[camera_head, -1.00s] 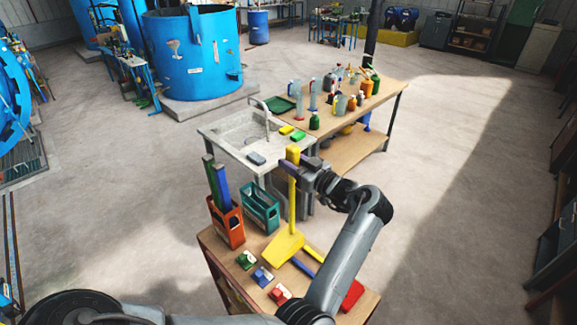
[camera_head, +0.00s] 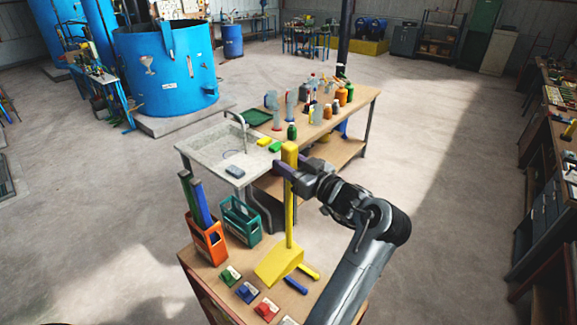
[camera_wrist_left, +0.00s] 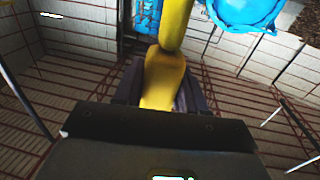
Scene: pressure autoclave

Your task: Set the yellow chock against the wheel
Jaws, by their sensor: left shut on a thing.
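The yellow chock is a wedge (camera_head: 278,266) with a long upright yellow handle (camera_head: 290,215). My left gripper (camera_head: 289,172) is shut on the handle near its thick top end. The wedge shows over the small wooden table; I cannot tell whether it touches the top. In the left wrist view the yellow handle (camera_wrist_left: 163,78) stands between the dark fingers of the gripper. I cannot make out a wheel in these views. My right gripper is not in view.
On the small table (camera_head: 185,255) stand an orange crate (camera_head: 208,246), a teal crate (camera_head: 240,222) and small green, blue and red items. Behind are a sink (camera_head: 205,150) and a bench with bottles. Open floor lies right of the bench.

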